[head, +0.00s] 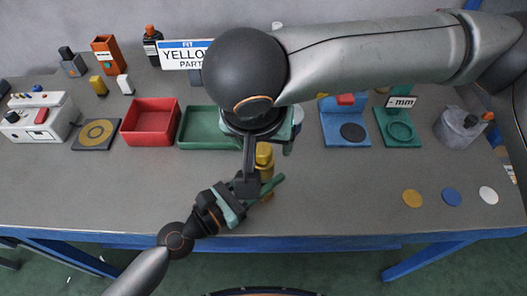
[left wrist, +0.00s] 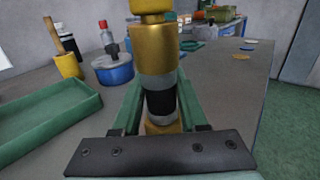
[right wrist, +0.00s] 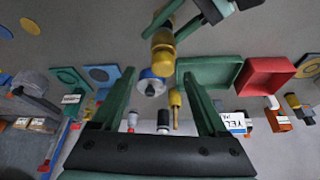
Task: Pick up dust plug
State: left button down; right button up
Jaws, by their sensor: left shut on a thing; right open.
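A gold cylindrical fitting (left wrist: 155,47) with grey rings and a black band stands upright between the green fingers of my left gripper (left wrist: 160,98), which is shut on it. A yellow cap, which looks like the dust plug (left wrist: 150,5), sits on its top end; the left wrist view cuts it off. The yellow cap also shows in the head view (head: 264,154), above the table's front half. My right gripper (right wrist: 158,80) is open and empty. In the right wrist view the yellow cap (right wrist: 162,62) lies near its fingertips, apparently between them. In the head view my right arm hides its fingers.
A red tray (head: 150,142) and a green tray (head: 183,142) stand left of centre. Blue (head: 330,137) and green fixtures (head: 385,138) stand to the right. Several coloured discs (head: 412,198) lie at the right front. The table's left front is clear.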

aim_at(263, 152)
jog(key=x, duration=0.4)
jog(key=shift+a+f, duration=0.2)
jog(key=shift+f, duration=0.1)
grip_shut()
dwell(0.3)
